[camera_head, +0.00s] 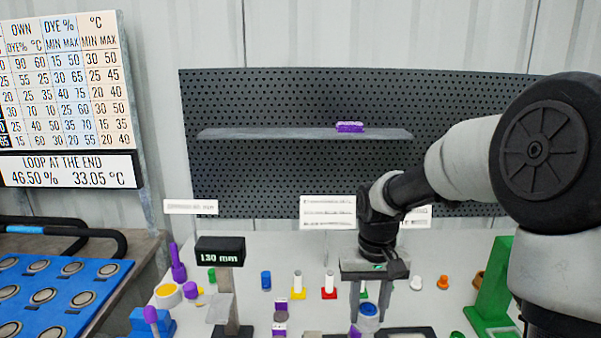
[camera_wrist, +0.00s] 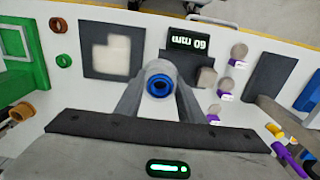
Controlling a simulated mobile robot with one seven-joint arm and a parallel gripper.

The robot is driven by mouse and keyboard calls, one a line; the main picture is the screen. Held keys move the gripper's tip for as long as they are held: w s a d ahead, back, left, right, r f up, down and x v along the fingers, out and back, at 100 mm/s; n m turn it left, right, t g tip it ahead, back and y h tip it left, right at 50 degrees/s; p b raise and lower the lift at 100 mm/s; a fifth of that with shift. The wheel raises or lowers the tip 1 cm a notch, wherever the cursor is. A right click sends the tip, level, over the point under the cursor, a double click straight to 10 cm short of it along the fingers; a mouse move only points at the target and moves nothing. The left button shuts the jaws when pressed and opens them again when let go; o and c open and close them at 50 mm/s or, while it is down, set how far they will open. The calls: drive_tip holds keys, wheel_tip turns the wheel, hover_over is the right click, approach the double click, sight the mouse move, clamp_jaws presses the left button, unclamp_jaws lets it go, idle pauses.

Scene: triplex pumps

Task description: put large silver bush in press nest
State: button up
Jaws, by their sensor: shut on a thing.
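My gripper (camera_head: 369,296) points down over the bench, its two fingers shut on a silver bush with a blue ring inside (camera_head: 368,321). In the wrist view the bush (camera_wrist: 160,86) sits between the fingertips, its round end facing the camera. From these views I cannot tell whether its lower end touches anything. A green frame (camera_head: 492,296) stands at the right of the bench and also shows at the left of the wrist view (camera_wrist: 24,45). It may be the press; I cannot make out a nest for certain.
A stand with a digital readout (camera_head: 220,250) is left of my gripper. Silver cylinders with purple tags (camera_wrist: 239,50) stand nearby. Coloured small parts, such as a blue one (camera_head: 266,280), are spread behind. A dark plate with a pale square (camera_wrist: 108,52) lies near the bush.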

drive_tip(key=shift+s+r+p, duration=0.3)
drive_tip(key=shift+r+p, duration=0.25)
drive_tip(key=shift+p, duration=1.45)
drive_tip(key=shift+s+r+p, duration=0.25)
drive_tip(key=shift+r+p, duration=0.3)
drive_tip(key=shift+p, duration=1.4)
drive_tip(key=p, duration=0.3)
drive_tip(key=shift+s, duration=0.4)
drive_tip(key=shift+f, duration=0.1)
drive_tip(key=shift+d, duration=0.1)
